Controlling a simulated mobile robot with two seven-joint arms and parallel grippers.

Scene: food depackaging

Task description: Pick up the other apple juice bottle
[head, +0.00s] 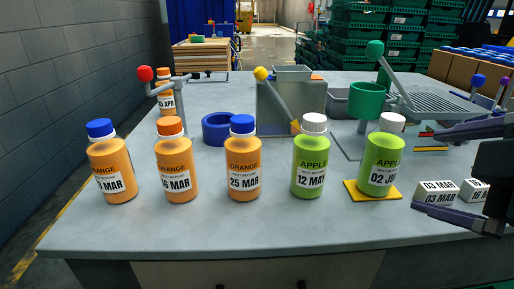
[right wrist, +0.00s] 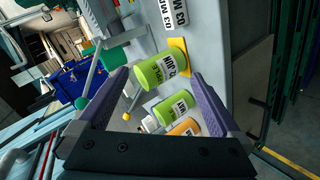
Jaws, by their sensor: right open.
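Two green apple juice bottles with white caps stand upright on the grey table. One, dated 12 MAY (head: 310,165), stands to the left. The other, with a date starting 02 JU (head: 381,160), stands on a yellow square pad (head: 351,191). In the right wrist view the pad bottle (right wrist: 160,71) appears beyond and between my fingertips, and the 12 MAY bottle (right wrist: 174,108) is lower in the picture. My right gripper (head: 425,171) is open and empty, right of the pad bottle and apart from it. My left gripper is not in view.
Three orange juice bottles (head: 175,168) stand in a row at left. White date blocks (head: 436,192) lie at the right, near my lower finger. A green cup (head: 367,100), a blue ring (head: 216,128) and a grey bin (head: 290,105) are behind. The table's front strip is clear.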

